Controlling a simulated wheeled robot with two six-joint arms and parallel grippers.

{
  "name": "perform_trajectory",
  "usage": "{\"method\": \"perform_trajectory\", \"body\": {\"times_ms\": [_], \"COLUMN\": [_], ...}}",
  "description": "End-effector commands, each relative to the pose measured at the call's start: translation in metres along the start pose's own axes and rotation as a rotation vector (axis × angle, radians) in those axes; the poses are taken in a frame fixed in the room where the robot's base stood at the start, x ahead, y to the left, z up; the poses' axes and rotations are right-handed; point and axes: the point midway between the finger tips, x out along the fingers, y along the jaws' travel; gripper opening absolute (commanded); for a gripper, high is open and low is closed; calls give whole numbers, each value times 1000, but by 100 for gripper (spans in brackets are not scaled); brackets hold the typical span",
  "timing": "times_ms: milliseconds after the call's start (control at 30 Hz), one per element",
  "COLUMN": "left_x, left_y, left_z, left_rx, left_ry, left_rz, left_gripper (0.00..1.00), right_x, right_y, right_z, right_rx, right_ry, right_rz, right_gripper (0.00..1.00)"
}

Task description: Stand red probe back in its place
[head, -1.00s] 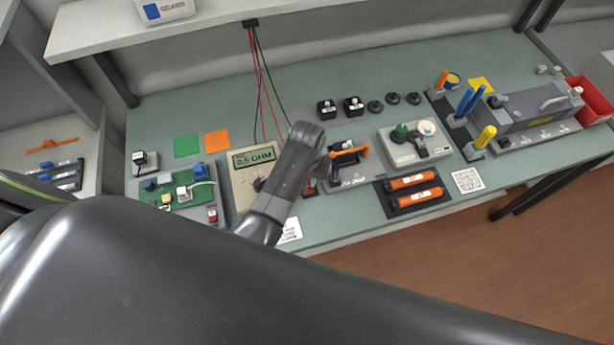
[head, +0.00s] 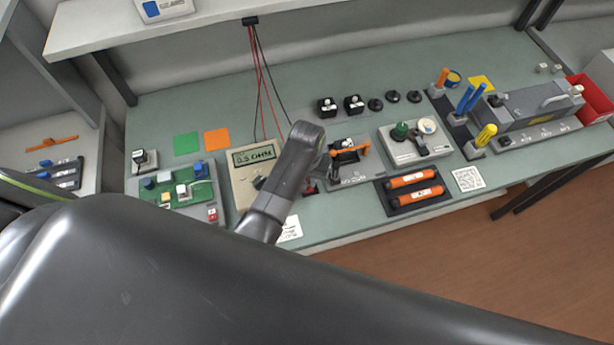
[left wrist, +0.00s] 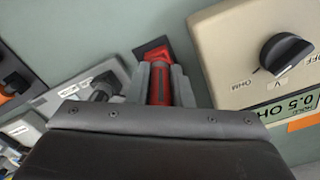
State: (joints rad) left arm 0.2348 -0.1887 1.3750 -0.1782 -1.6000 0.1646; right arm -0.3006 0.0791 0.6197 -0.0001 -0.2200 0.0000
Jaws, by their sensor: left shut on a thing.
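My left gripper (left wrist: 159,70) is shut on the red probe (left wrist: 160,88) in the left wrist view, with one grey finger on each side of it. The probe's far end is at a small red and black block (left wrist: 152,48) on the bench; I cannot tell whether it is seated there. In the head view, my left arm hides most of the gripper and probe, and only a bit of red (head: 311,187) shows beside it. My right gripper is not in view.
A beige meter (head: 243,185) stands left of the gripper, close by in the left wrist view. A grey fixture with an orange bar (head: 350,149) stands to the right. Red and black leads (head: 262,75) hang from the shelf. Orange cylinders (head: 412,179) lie farther right.

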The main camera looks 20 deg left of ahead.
Motion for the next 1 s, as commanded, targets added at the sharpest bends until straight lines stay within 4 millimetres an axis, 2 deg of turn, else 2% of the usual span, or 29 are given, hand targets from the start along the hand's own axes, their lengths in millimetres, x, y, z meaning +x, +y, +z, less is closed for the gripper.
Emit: {"method": "perform_trajectory", "body": {"times_ms": [667, 700, 867, 1000], "left_x": [8, 8, 8, 8], "left_y": [0, 0, 0, 0], "left_z": [0, 0, 0, 0], "left_rx": [0, 0, 0, 0], "left_ry": [0, 0, 0, 0], "left_rz": [0, 0, 0, 0], "left_gripper": [0, 22, 43, 45], "right_x": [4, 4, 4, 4], "right_y": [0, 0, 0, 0], "right_z": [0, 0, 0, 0], "right_rx": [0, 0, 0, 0], "right_ry": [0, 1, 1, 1], "right_rz": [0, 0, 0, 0], "right_gripper": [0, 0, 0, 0]}}
